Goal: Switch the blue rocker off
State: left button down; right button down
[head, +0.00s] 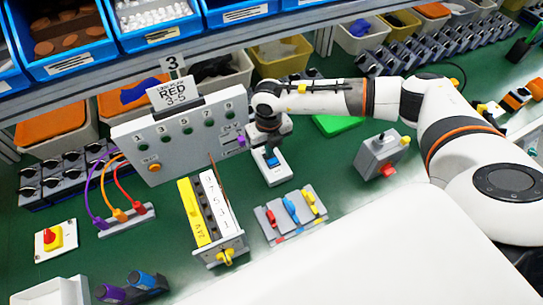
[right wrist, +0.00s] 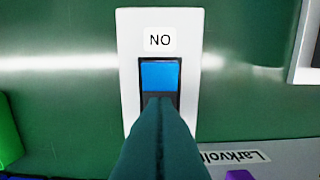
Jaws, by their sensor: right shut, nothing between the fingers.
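The blue rocker (head: 271,157) is set in a white plate (head: 276,177) on the green bench, in front of the grey panel. In the right wrist view the blue rocker (right wrist: 160,76) sits in a dark frame below a label reading NO; other lettering there is upside down. My right gripper (head: 269,146) is over the far end of the plate. Its closed, empty fingers (right wrist: 160,101) overlap the rocker's end away from the label and hide it. I cannot tell whether they touch. My left gripper is not in view.
The grey panel (head: 178,140) with green buttons stands just left of my right gripper. A block of small coloured switches (head: 291,212) and a yellow-and-white unit (head: 211,215) lie nearer. A grey box with a red knob (head: 379,155) stands to the right.

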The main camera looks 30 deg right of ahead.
notch_tip(320, 180, up, 7)
jog(key=p, duration=0.4)
jog(key=shift+f, duration=0.1)
dwell(0.7)
